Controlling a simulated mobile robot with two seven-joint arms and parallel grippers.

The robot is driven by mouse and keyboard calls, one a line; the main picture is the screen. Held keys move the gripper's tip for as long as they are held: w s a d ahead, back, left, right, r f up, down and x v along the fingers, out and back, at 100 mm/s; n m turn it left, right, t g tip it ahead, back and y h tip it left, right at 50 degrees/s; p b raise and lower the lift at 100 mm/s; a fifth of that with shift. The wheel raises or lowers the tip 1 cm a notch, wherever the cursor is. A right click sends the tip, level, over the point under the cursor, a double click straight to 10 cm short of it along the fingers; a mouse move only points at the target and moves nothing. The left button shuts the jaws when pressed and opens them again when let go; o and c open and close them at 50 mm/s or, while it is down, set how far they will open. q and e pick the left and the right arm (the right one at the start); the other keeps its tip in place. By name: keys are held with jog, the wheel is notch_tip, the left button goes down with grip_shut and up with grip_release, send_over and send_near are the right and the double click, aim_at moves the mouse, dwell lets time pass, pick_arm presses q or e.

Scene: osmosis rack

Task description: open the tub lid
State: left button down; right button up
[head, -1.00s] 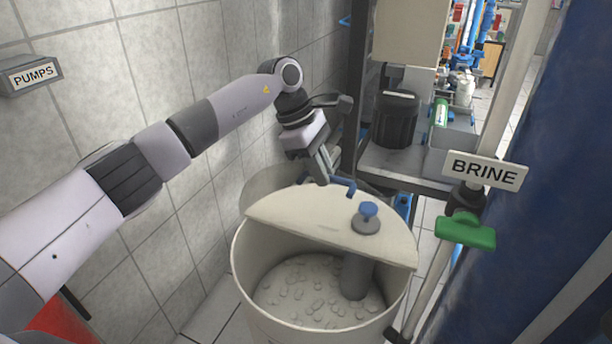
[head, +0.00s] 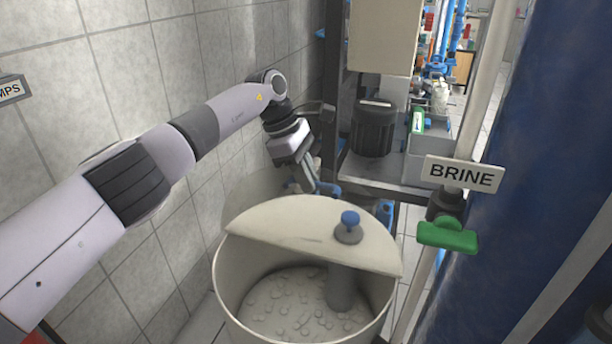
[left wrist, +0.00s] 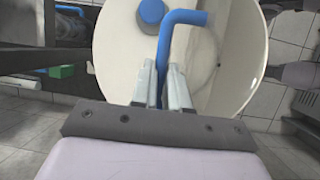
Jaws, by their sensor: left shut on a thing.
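The tub (head: 222,285) is a round cream vessel, open at the front, with pale lumps inside. A cream half-round lid piece (head: 290,222) with a straight front edge spans its back part. A blue knob (head: 350,219) on a grey post stands on this piece. A blue bent handle (head: 327,188) is at the far edge of the lid. My left gripper (head: 312,186) is there, shut on the handle. In the left wrist view the handle (left wrist: 186,17) runs between its fingers (left wrist: 163,88). How the handle joins the lid is hidden. My right gripper is out of view.
A tiled wall (head: 120,60) is close on the left. A metal rack with a black canister (head: 373,130) stands behind the tub. A BRINE sign (head: 462,175), a green valve handle (head: 447,237) and a blue panel (head: 550,100) are on the right.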

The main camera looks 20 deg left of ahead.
pick_arm(q)
jog(key=shift+w+a+f, duration=0.1)
jog(key=shift+f, duration=0.3)
jog(key=c, duration=1.2)
grip_release()
jog(key=shift+c, duration=0.2)
jog(key=shift+o, duration=0.6)
jog(key=v, duration=0.7)
jog(key=shift+w+r, duration=0.1)
jog(key=shift+r, duration=0.3)
